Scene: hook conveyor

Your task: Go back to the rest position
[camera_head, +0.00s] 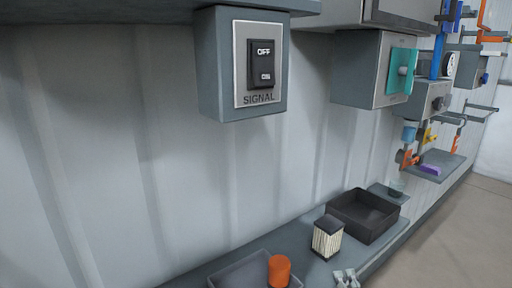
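Neither of my grippers shows clearly in the head view. A grey signal box (209,65) with a black OFF/ON rocker switch (262,64) hangs on the wall at the upper middle, and nothing touches it. A small grey-white metallic item (347,278) is cut off by the bottom edge; I cannot tell what it is.
A shelf (300,243) below holds an orange cylinder (279,271) at a dark tray, a dark-topped striped box (327,238) and an open black bin (364,216). At right are a teal-plated box (401,71) and coloured hooks. Floor (450,240) is clear at lower right.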

